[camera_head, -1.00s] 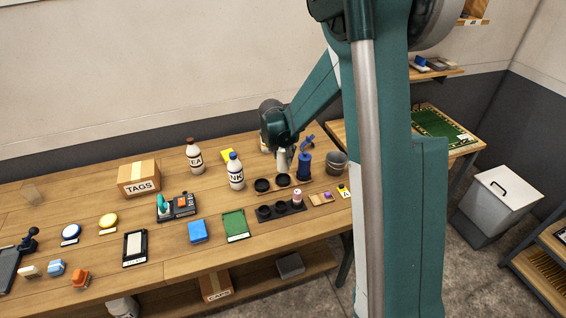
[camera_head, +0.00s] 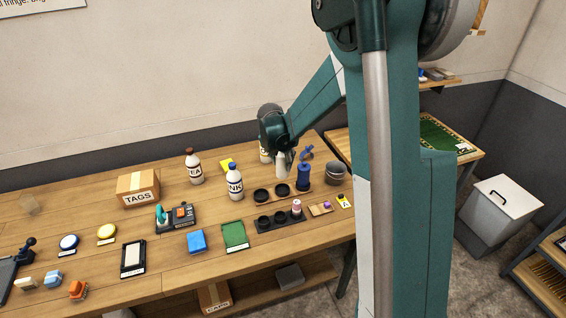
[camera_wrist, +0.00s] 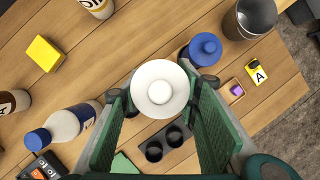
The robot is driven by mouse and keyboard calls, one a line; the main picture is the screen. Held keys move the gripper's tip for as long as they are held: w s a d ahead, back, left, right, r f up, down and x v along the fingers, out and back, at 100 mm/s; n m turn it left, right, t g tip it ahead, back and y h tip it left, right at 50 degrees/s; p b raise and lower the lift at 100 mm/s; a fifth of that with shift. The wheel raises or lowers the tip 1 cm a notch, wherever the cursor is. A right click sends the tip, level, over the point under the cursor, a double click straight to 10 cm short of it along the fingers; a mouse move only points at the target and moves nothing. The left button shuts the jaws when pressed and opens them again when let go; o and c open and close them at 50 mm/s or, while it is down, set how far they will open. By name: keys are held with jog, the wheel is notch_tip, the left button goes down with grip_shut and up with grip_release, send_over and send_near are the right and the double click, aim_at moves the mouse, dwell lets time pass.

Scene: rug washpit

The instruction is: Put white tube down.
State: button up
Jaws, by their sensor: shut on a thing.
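The white tube (camera_head: 282,164) hangs below my gripper (camera_head: 280,152) over the back right part of the table. In the wrist view the white tube (camera_wrist: 160,88) shows end-on as a round white shape between the two green fingers. My gripper (camera_wrist: 161,100) is shut on it. The tube's lower end is hard to make out.
A black rack (camera_head: 270,226) with cups and a pink-topped tube (camera_head: 296,207) lies in front. A grey bucket (camera_head: 336,173) stands further right.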

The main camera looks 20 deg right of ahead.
jog(key=w+d, duration=0.5)
jog(key=w, duration=0.4)
jog(key=w+d, duration=0.4)
jog(key=w, duration=0.6)
jog(key=shift+d+f, duration=0.4)
jog(key=shift+f, duration=0.05)
jog(key=shift+f, duration=0.1)
notch_tip(320, 180, down, 6)
jog(key=shift+f, duration=0.15)
jog(key=shift+f, duration=1.75)
jog(key=shift+f, duration=0.15)
jog(key=o, duration=1.1)
